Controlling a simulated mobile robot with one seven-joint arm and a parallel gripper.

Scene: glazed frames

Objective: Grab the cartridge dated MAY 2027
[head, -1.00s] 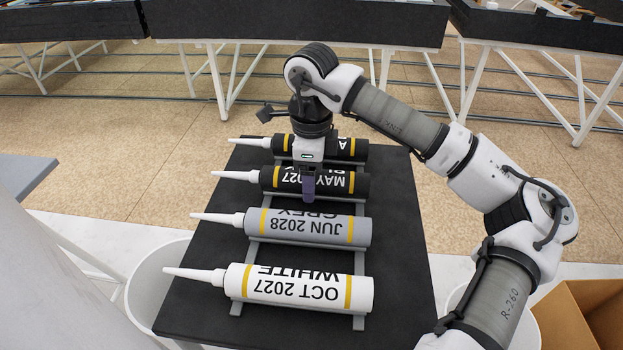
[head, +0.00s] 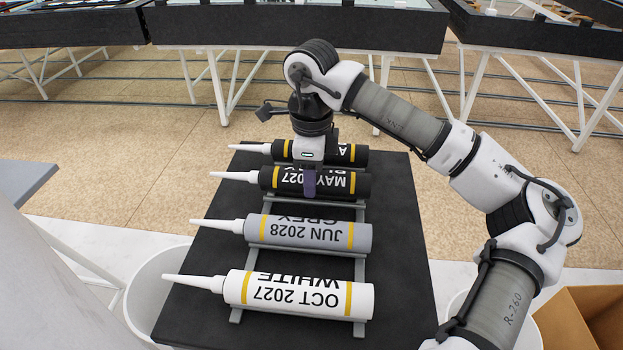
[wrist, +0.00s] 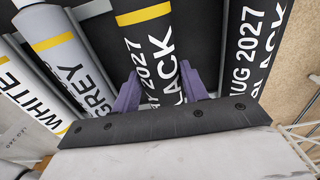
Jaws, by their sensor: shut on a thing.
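The cartridge dated MAY 2027 (head: 335,184) is black with yellow bands and a white nozzle pointing left. It lies second from the back on a grey rack. My gripper (head: 309,182) is down over its middle and shut on it. In the wrist view the purple fingers (wrist: 160,92) sit on both sides of the black MAY 2027 cartridge (wrist: 150,45). Part of its label is hidden by my gripper in the head view. I cannot tell whether it is clear of the rack.
A black AUG 2027 cartridge (wrist: 250,45) lies behind it. In front lie a grey JUN 2028 cartridge (head: 308,233) and a white OCT 2027 cartridge (head: 298,295). The rack stands on a black table (head: 400,260). A cardboard box (head: 570,320) is at lower right.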

